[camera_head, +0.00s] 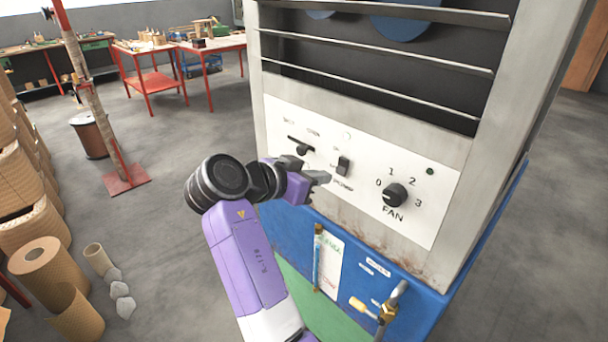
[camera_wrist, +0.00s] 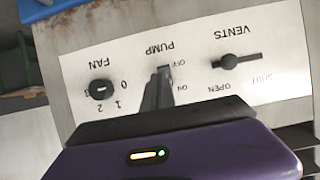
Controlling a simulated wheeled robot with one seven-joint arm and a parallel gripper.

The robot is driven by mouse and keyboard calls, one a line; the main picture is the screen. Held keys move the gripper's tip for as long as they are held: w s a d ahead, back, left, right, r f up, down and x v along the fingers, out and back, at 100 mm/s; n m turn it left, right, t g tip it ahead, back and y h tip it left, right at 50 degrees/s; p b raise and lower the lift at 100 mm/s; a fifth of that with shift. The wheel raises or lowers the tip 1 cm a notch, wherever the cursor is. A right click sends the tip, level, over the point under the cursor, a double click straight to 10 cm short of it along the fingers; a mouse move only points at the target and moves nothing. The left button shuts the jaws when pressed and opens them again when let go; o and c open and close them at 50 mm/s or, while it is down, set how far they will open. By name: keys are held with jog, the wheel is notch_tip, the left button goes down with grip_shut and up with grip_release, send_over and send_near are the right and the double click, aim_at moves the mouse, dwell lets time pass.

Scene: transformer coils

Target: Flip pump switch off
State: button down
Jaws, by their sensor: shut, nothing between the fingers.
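The pump switch (camera_head: 343,166) is a small black toggle in the middle of the white control panel (camera_head: 437,208). My gripper (camera_head: 322,178) is shut and empty, with its tips just below and left of the switch in the head view. In the wrist view the panel appears upside down. There my gripper (camera_wrist: 157,78) reaches up to the switch (camera_wrist: 166,71) between the OFF and ON labels and covers part of it. I cannot tell whether the tips touch it, nor clearly which way the toggle is set.
The black fan knob (camera_head: 395,195) is right of the switch, and the vents slider (camera_head: 300,146) is left of it. Cardboard rolls (camera_head: 42,262) stand at the left.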

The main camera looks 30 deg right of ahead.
aim_at(341, 175)
jog(key=x, duration=0.5)
jog(key=shift+p, duration=0.4)
jog(key=shift+f, duration=0.1)
jog(key=shift+d+f+h+b, duration=0.2)
jog(key=shift+f+h+b, duration=0.25)
jog(key=shift+b, duration=0.75)
jog(key=shift+w+r+p, duration=0.1)
jog(key=shift+r+p, duration=0.25)
jog(key=shift+r, duration=0.05)
jog(key=shift+r+p, duration=0.35)
jog(key=shift+r, duration=0.45)
